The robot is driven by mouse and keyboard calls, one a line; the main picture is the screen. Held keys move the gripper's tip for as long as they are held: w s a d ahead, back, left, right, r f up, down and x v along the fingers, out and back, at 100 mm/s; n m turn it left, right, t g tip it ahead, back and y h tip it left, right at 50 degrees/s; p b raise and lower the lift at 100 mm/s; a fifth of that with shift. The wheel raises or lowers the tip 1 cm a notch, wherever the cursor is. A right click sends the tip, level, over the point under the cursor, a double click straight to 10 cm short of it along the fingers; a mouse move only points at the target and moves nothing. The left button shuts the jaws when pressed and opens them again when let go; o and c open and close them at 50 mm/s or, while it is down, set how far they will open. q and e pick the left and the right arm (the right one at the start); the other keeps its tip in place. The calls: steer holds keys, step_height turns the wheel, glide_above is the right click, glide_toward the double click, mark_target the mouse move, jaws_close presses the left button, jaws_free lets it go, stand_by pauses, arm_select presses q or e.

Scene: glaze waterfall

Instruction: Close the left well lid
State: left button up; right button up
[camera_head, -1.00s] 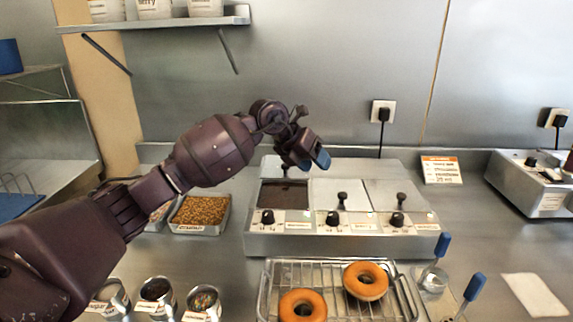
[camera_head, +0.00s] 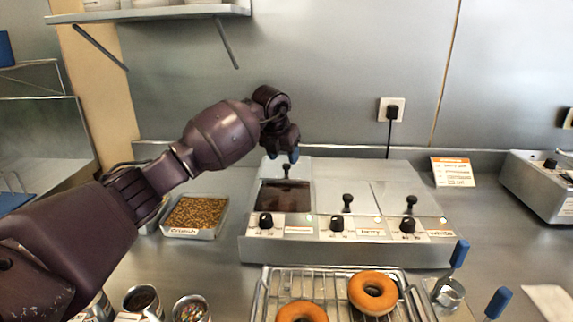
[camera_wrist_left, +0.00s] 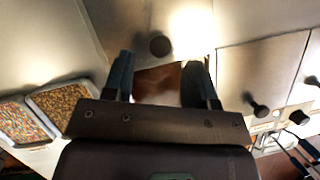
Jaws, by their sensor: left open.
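The warmer (camera_head: 350,250) has three wells in a row. The left well (camera_head: 284,196) is uncovered and shows dark brown glaze. Its metal lid (camera_head: 302,169) lies behind the opening, with a black knob (camera_head: 286,171). My left gripper (camera_head: 283,157) is open and empty just above and behind that knob, fingers pointing down. In the left wrist view the knob (camera_wrist_left: 160,46) appears just beyond and between the two fingertips (camera_wrist_left: 158,72), apart from both. Brown glaze shows between the fingers. My right gripper is not in view.
The middle lid (camera_head: 340,190) and right lid (camera_head: 400,195) cover their wells, each with a black knob. Control knobs line the warmer's front. A crumb tray (camera_head: 195,215) stands left, and a wire rack (camera_head: 335,285) with two donuts in front. A wall stands behind.

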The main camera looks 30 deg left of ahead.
mark_target(286, 165)
arm_select(q)
steer(key=shift+x, duration=1.7)
steer(key=shift+r, duration=0.1)
steer(key=shift+c, duration=0.3)
jaws_close()
